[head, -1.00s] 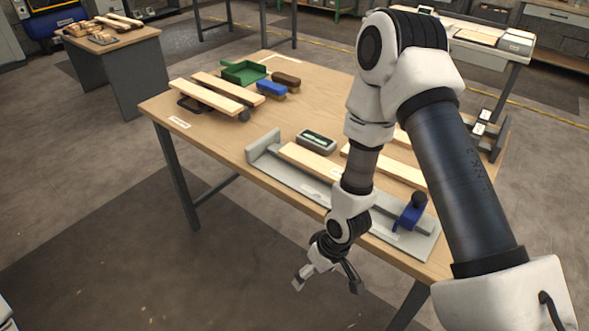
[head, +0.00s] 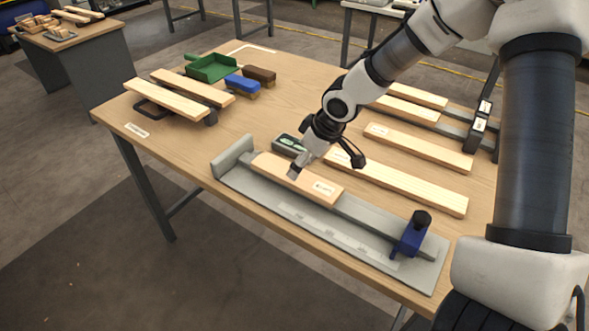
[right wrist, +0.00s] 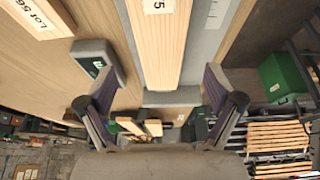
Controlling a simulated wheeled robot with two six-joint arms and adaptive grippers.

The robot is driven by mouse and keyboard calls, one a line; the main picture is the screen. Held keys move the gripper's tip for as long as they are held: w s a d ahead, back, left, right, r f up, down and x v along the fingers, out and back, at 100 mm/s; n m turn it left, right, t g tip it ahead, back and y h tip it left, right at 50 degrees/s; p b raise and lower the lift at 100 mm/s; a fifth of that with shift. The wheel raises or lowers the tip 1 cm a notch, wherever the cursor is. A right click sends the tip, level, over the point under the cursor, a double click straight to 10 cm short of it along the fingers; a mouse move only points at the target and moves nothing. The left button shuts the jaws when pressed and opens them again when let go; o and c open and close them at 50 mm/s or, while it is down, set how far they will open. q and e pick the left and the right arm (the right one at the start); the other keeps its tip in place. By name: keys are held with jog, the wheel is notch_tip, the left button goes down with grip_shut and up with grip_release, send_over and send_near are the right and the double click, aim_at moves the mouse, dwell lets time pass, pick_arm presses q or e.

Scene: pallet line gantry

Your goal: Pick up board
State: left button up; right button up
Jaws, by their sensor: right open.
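A short pale board (head: 275,169) with a white label lies in the grey measuring fixture (head: 290,213), near the fixture's end stop (head: 233,156). My right gripper (head: 326,167) is open and empty over the fixture, close to this board. One finger covers part of the board in the head view. In the right wrist view the board (right wrist: 160,45) lies between the lines of the open fingers (right wrist: 158,90), with a gap on each side. I see no contact. A longer board (head: 410,184) lies behind the fixture. My left gripper is out of view.
A dark meter (head: 288,145) lies just behind the board. A blue clamp (head: 410,235) sits on the fixture's right end. More boards (head: 420,146) lie at the right.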

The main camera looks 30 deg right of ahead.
jog(key=shift+s+a+f+p, duration=0.15)
jog(key=shift+a+f+p, duration=0.2)
jog(key=shift+f+p, duration=0.25)
jog(key=w+f, duration=0.1)
jog(key=f, duration=0.1)
jog(key=w+f, duration=0.1)
jog(key=f, duration=0.1)
jog(key=shift+w, duration=0.35)
jog(key=shift+s+a+r, duration=0.15)
jog(key=shift+s+r, duration=0.1)
jog(key=shift+s, duration=0.05)
jog(key=shift+c, duration=0.4)
jog(key=shift+s, duration=0.1)
jog(key=c, duration=1.4)
jog(key=shift+o, duration=0.2)
